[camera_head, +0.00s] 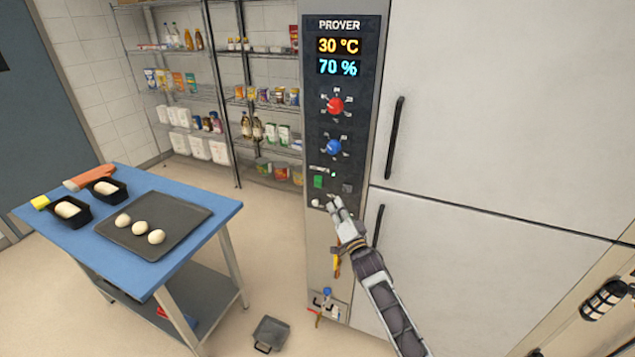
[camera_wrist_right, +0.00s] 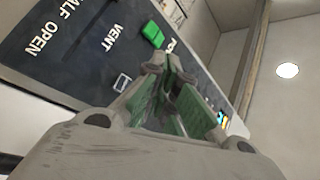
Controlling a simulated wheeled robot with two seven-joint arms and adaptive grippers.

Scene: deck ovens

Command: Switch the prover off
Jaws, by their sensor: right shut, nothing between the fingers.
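The prover's dark control panel (camera_head: 350,60) shows lit readouts of 30 °C and 70 %. Below them are a red knob (camera_head: 335,105) and a blue knob (camera_head: 333,147). A green switch (camera_head: 318,181) sits lower on the panel, with a small lit green lamp (camera_head: 333,174) near it. My right gripper (camera_head: 331,203) is shut and empty, its tips just below the green switch. In the right wrist view the green switch (camera_wrist_right: 152,34) shows just beyond the fingertips (camera_wrist_right: 167,68); I cannot tell whether they touch the panel. My left gripper is not in view.
White prover doors with dark handles (camera_head: 395,138) stand right of the panel. A blue table (camera_head: 210,215) at left holds a dark tray (camera_head: 175,205) with dough balls and two black tins. Stocked wire shelves stand behind. A dark pan-like object (camera_head: 270,333) lies on the floor.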

